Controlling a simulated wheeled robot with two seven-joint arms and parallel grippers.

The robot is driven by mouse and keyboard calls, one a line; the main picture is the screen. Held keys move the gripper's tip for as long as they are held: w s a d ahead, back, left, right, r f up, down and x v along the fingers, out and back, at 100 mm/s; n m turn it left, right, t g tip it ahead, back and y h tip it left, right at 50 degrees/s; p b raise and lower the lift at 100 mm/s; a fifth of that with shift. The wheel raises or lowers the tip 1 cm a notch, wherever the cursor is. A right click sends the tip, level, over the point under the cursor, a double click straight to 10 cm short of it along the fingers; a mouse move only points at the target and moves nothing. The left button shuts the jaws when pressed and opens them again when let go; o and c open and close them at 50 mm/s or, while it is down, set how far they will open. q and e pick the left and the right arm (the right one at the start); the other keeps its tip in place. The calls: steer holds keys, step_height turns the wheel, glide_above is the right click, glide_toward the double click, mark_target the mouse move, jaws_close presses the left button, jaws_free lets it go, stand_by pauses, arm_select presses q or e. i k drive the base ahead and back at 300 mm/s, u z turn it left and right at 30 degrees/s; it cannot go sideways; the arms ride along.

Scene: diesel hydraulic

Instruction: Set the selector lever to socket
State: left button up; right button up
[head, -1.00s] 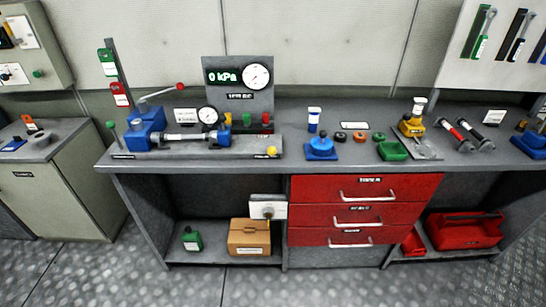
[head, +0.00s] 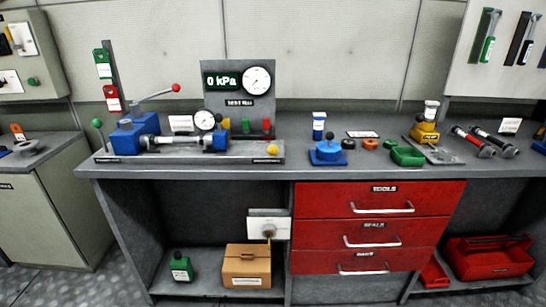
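No part reads clearly as the selector lever, and I cannot make out a "socket" label. A white plate (head: 282,228) with a round grey fitting (head: 268,230) is under the bench, left of the red drawers. A long handle with a red knob (head: 175,88) rises from the blue pump block (head: 135,132). Neither of my grippers is in view.
The gauge panel (head: 240,98) reads 0 kPa. A blue fixture (head: 326,152), green tray (head: 407,156) and yellow tool (head: 424,132) stand on the bench (head: 360,172). Below are red drawers (head: 375,232), a cardboard box (head: 246,264) and a green container (head: 181,268). Floor shows at lower left.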

mark_target(272, 150)
steer(key=k, duration=0.5)
steer(key=u, duration=1.6)
steer(key=i, duration=1.05)
steer(key=z, duration=0.95)
